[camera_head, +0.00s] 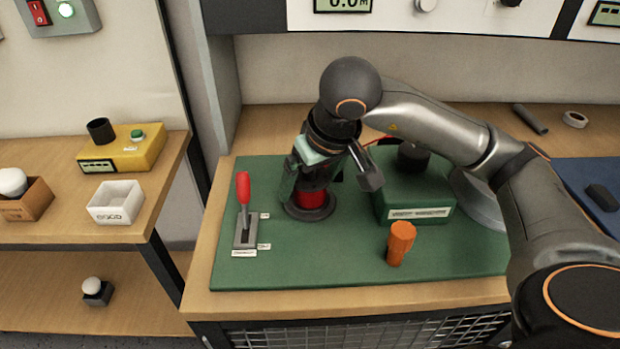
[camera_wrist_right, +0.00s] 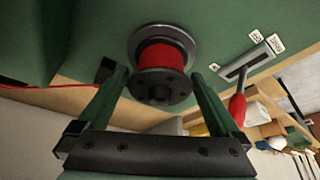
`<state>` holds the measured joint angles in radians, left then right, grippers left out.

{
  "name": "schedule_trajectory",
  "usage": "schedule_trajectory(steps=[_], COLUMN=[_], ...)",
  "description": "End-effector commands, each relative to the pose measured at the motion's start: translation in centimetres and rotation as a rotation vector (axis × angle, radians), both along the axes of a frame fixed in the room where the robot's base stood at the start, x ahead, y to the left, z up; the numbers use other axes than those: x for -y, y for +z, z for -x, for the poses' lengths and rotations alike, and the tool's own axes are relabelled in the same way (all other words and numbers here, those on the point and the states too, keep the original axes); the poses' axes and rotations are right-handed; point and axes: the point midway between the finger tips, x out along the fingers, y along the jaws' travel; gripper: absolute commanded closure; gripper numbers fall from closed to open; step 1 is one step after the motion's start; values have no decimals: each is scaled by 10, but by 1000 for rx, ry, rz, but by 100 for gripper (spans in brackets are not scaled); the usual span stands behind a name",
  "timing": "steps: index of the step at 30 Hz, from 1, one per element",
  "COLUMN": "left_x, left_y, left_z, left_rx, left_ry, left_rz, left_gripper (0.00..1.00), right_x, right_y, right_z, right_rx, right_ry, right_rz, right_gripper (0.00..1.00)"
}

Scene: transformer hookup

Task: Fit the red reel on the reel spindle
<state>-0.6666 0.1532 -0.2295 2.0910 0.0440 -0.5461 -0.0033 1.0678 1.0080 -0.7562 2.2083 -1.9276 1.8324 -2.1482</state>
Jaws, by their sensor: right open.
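The red reel (camera_head: 311,198) stands upright on the green mat in the head view, at a wide round dark base or flange. In the right wrist view the red reel (camera_wrist_right: 165,60) shows red winding between a dark end disc with holes and a wider grey disc. My right gripper (camera_head: 308,184) points down over it. In the wrist view its fingers (camera_wrist_right: 160,77) are open, one on each side of the reel's dark end disc, with gaps visible. No bare spindle shows; whether one runs inside the reel is hidden. My left gripper is not in view.
A red-handled lever (camera_head: 243,195) stands left of the reel. A green box (camera_head: 415,195) with a dark knob stands to the right, and an orange cylinder (camera_head: 400,240) stands in front. A red wire (camera_wrist_right: 45,88) runs near the gripper. The mat's front left is clear.

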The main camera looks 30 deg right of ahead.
Motion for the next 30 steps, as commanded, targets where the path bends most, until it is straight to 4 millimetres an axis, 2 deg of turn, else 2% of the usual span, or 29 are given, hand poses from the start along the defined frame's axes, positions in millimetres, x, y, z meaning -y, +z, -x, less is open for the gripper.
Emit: schedule_trajectory(steps=[15,30], left_x=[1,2], left_y=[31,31], left_z=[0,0], left_rx=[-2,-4], left_ry=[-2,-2], left_rz=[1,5], left_gripper=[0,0], right_x=[0,0], right_y=[44,46], right_z=[0,0], right_rx=[1,1], right_ry=[0,0], right_rz=[-1,-1], right_gripper=[0,0])
